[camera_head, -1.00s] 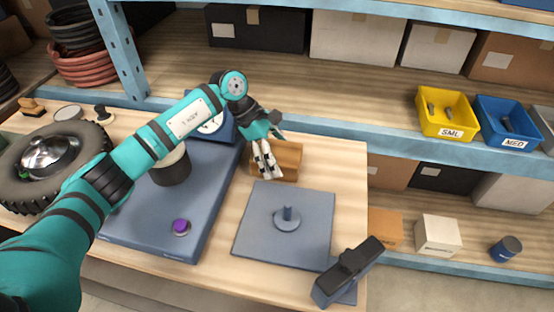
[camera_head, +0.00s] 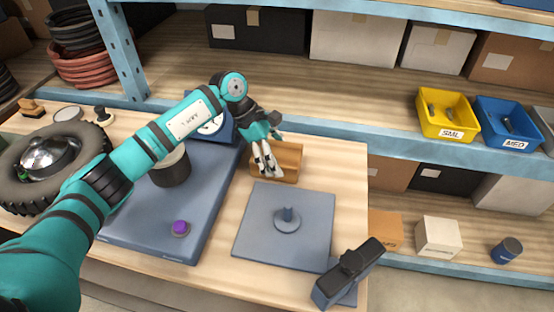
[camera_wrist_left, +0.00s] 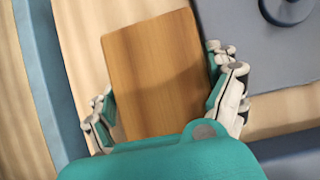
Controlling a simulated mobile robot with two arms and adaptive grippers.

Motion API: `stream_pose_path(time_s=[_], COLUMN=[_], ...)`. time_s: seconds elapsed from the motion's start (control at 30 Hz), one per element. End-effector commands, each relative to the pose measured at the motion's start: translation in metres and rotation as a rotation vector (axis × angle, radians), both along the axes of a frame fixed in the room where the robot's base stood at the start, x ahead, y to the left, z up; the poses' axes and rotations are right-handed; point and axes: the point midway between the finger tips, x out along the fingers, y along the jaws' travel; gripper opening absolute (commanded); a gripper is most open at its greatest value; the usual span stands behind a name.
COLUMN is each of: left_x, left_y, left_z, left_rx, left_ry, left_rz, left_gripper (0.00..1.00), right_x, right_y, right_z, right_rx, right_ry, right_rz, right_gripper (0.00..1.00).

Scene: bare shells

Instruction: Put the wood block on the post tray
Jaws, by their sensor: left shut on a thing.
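The wood block (camera_head: 290,160) is a plain orange-brown block at the back of the table, behind the post tray. My left gripper (camera_head: 266,160) is shut on it. In the left wrist view the block (camera_wrist_left: 158,72) sits between the fingers of my left gripper (camera_wrist_left: 165,100), one on each side. I cannot tell whether the block touches the table. The post tray (camera_head: 262,238) is a flat grey-blue plate with a short upright post (camera_head: 287,214) in its middle. The plate is otherwise bare. My right gripper is not in view.
A blue slab (camera_head: 150,237) with a purple knob (camera_head: 181,228) and a dark round container (camera_head: 170,168) lies left of the tray. A black-and-blue device (camera_head: 347,274) stands at the tray's front right corner. A tyre (camera_head: 85,165) lies far left. Shelves stand behind.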

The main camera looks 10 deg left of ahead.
Motion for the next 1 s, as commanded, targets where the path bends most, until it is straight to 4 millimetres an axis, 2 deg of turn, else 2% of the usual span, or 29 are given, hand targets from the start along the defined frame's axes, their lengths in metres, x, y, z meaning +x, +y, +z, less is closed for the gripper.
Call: stream_pose_path(time_s=[0.07, 0.1, 0.37, 0.57, 0.67, 0.8, 1.0], left_x=[0.000, 0.000, 0.000, 0.000, 0.001, 0.001, -0.022], left_y=[0.000, 0.000, -0.001, -0.001, 0.000, 0.000, -0.040], left_z=[-0.001, 0.001, 0.001, 0.009, 0.015, 0.039, 0.041], left_rx=[0.000, -0.002, -0.001, -0.002, -0.002, -0.001, -0.002], left_ry=[0.002, 0.000, 0.001, 0.001, -0.005, -0.007, -0.003], left_rz=[0.000, 0.000, 0.000, -0.001, -0.001, -0.002, -0.006], left_gripper=[0.41, 0.34, 0.34, 0.34, 0.34, 0.34, 0.34], right_x=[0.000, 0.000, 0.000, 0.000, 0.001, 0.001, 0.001], right_y=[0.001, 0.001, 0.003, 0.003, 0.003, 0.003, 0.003], right_z=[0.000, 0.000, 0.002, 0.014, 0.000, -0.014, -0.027], right_rx=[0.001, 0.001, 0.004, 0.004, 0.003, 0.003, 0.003], right_ry=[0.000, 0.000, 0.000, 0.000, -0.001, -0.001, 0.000], right_rz=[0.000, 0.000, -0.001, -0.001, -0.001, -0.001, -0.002], right_gripper=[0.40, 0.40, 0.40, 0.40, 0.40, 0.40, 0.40])
